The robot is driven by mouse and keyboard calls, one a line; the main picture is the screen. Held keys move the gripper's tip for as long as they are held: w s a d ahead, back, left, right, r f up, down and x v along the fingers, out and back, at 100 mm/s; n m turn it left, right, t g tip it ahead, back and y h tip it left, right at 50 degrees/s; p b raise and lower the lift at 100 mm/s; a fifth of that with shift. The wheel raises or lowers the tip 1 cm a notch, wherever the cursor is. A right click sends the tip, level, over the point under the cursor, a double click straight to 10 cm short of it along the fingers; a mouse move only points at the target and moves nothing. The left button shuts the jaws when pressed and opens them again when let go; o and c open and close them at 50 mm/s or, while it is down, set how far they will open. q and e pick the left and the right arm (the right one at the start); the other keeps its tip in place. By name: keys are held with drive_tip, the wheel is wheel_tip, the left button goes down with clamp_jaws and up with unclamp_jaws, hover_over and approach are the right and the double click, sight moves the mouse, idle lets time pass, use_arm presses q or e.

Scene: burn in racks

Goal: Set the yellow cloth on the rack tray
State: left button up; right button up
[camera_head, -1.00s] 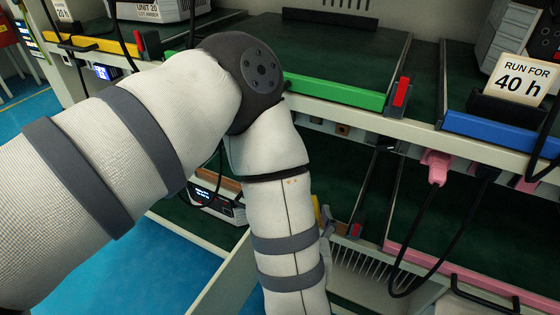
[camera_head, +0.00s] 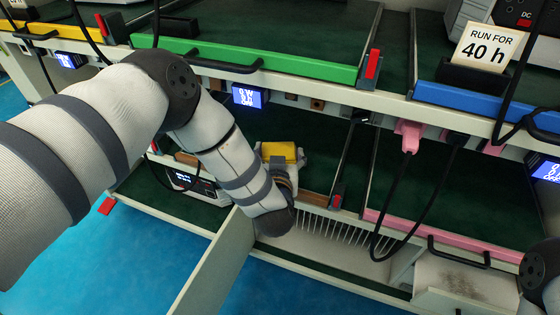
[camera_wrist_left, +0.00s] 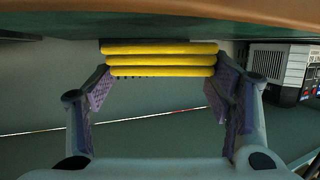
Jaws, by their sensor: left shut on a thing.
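My left gripper (camera_head: 282,165) reaches into the lower rack level and is shut on the yellow cloth (camera_head: 277,151). In the left wrist view the yellow cloth (camera_wrist_left: 160,59) is a folded stack between the two fingers (camera_wrist_left: 160,88). The cloth is over a dark green tray with a brown front edge (camera_head: 318,201); that brown edge also spans the top of the left wrist view (camera_wrist_left: 160,12). The cloth is close to the green surface; I cannot tell whether it touches. My right gripper is out of view; only a bit of that arm shows at lower right.
A display device (camera_head: 190,178) stands left of the cloth. A green-edged tray (camera_head: 240,62) is on the level above. A pink-edged tray (camera_head: 440,238) is to the right, with a pink plug (camera_head: 408,135) and black cable hanging before it. An open panel (camera_head: 222,262) juts out below.

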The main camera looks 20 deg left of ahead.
use_arm(q)
drive_tip(key=shift+f, duration=0.8)
drive_tip(key=shift+f, duration=0.15)
drive_tip(key=o, duration=1)
drive_tip(key=shift+o, duration=0.2)
